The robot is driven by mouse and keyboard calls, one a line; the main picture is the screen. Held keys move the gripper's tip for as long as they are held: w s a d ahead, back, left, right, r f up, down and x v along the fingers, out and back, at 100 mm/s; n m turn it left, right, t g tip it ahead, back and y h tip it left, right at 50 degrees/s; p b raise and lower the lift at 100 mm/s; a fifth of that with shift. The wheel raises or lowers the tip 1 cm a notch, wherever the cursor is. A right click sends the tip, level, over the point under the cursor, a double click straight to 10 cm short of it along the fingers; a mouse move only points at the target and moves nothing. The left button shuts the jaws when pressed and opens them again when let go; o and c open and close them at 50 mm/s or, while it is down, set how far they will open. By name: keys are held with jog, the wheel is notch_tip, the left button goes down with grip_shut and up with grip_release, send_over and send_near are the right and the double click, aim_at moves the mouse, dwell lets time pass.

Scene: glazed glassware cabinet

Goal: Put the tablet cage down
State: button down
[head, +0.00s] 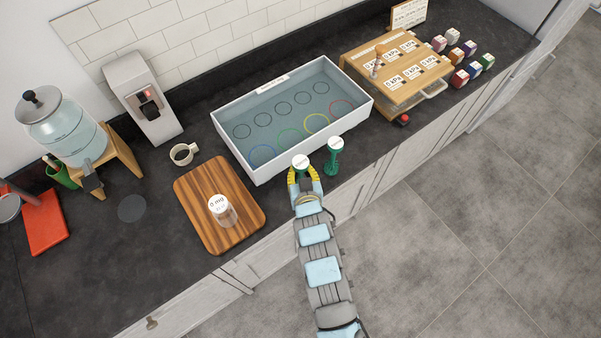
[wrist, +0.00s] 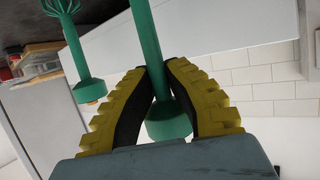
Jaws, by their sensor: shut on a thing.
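My gripper (head: 302,175) is at the front of the white basin (head: 256,171), its yellow fingers closed around a green tablet cage with a white labelled top (head: 300,161). In the wrist view, the gripper (wrist: 158,80) grips the green stem of the held cage (wrist: 147,38) just by its wide knob. The lower end of this cage is out of the wrist view and hidden in the head view, so I cannot tell whether it touches anything. A second green cage (head: 334,155) stands upright to the right; its wire basket end shows in the wrist view (wrist: 61,7).
The basin floor has several black rings and blue, green, yellow and red ones. A wooden board (head: 190,200) bears a clear labelled container (head: 222,209). A mug (head: 184,153) stands behind it. A wooden rack (head: 402,92) and coloured bottles (head: 460,78) are at right.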

aim_at(301, 177)
jog(key=shift+w+f, duration=0.1)
jog(key=shift+f, duration=1.45)
jog(key=shift+f, duration=0.1)
jog(key=c, duration=1.2)
grip_release()
